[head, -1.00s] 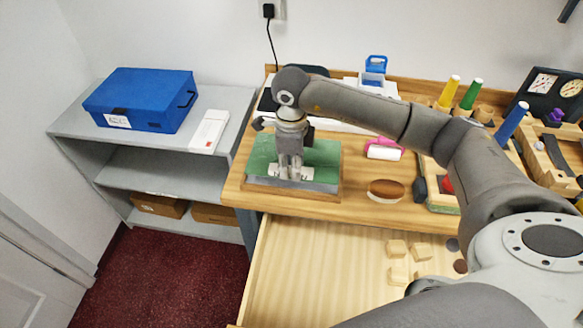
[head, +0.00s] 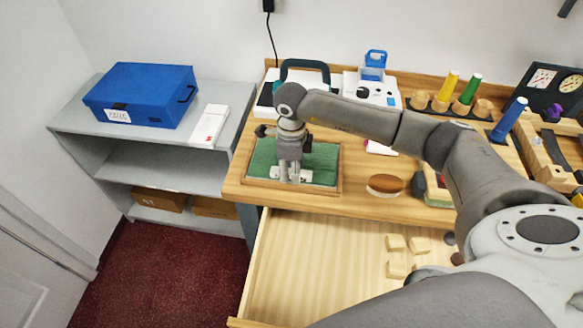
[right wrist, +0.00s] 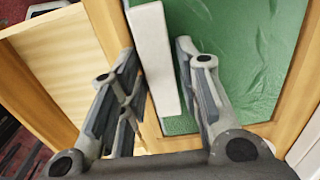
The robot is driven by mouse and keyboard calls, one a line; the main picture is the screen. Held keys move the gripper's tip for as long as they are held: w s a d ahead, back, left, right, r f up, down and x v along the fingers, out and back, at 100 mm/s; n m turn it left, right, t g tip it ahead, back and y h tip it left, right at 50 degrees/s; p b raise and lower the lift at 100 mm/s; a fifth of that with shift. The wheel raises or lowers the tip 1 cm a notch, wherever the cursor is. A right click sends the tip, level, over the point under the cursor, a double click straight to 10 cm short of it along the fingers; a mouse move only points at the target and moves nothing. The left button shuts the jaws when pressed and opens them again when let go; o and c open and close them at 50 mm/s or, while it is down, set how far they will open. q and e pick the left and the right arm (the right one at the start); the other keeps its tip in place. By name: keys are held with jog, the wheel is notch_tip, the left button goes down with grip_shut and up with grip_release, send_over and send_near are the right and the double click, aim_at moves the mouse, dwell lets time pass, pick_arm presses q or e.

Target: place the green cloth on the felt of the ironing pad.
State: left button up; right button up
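The green cloth (head: 318,158) lies spread inside the wooden frame of the ironing pad (head: 340,182). In the right wrist view the cloth (right wrist: 240,50) looks smooth with a few creases, and a white bar (right wrist: 152,50) runs along its edge. A small strip of speckled green felt (right wrist: 180,125) shows beside the cloth at the pad's corner. My right gripper (head: 289,178) is low over the pad's front part. In the wrist view its fingers stand on both sides of the white bar, apart from each other, with a slim gap beside it. My left gripper is out of view.
An open drawer (head: 310,260) with several wooden blocks is below the counter. A brown-topped brush (head: 385,184) stands right of the pad. Colored spools (head: 470,90) stand at the back right. A blue case (head: 140,92) and white box (head: 209,125) sit on the grey shelf.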

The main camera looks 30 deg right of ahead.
jog(key=shift+o, duration=0.6)
jog(key=shift+r, duration=0.15)
notch_tip(320, 180, up, 12)
jog(key=b, duration=0.2)
dwell(0.4)
